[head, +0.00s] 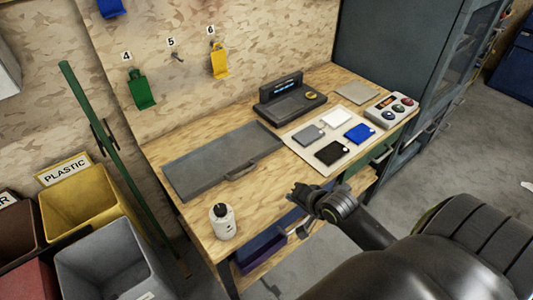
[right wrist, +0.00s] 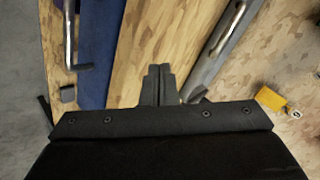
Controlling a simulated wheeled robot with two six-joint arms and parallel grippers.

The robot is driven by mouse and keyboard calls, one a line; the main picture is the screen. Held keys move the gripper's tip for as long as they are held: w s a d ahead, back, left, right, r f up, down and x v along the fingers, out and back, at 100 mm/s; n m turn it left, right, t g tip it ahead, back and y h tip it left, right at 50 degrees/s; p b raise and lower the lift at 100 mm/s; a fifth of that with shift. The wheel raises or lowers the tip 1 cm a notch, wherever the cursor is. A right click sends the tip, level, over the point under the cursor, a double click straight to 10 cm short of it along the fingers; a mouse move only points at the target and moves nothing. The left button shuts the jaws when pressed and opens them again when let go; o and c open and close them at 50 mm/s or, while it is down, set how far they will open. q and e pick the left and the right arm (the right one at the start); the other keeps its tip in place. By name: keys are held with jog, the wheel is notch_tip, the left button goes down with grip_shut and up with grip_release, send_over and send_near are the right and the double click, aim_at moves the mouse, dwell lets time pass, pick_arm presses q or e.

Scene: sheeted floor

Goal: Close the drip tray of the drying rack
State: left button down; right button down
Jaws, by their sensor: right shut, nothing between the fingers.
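No drying rack or drip tray can be made out for certain. A flat grey panel (head: 205,165) with a bar handle (head: 240,172) lies on the wooden bench; its handled edge also shows in the right wrist view (right wrist: 207,68). A blue drawer-like part (head: 290,218) shows under the bench's front edge, partly hidden; a blue strip beside a metal handle shows at the left of the right wrist view (right wrist: 97,50). My right gripper (head: 298,193) is shut and empty, in front of the bench's front edge in the head view, apart from the panel. My left gripper is not in view.
Bins (head: 105,265) stand at left.

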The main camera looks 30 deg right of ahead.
jog(key=w+d+r+m, duration=0.1)
jog(key=w, duration=0.1)
jog(key=w+d+r+m+t, duration=0.1)
jog(key=w+m, duration=0.1)
jog(key=w+d+r+m+t, duration=0.1)
jog(key=w, duration=0.1)
jog(key=shift+w+d+r+m, duration=0.1)
jog(key=shift+d+m, duration=0.2)
jog(key=shift+m, duration=0.1)
jog(key=shift+w+d, duration=0.1)
jog(key=shift+w, duration=0.05)
send_near(259, 156)
jog(key=f, duration=0.3)
jog(key=shift+w+d+f+b, duration=0.1)
jog(key=shift+w+f+b, duration=0.05)
jog(key=shift+w+b, duration=0.25)
jog(key=w, duration=0.3)
jog(key=shift+w+f, duration=0.15)
jog(key=shift+w, duration=0.65)
jog(key=shift+w+a, duration=0.15)
jog(key=shift+a, duration=0.05)
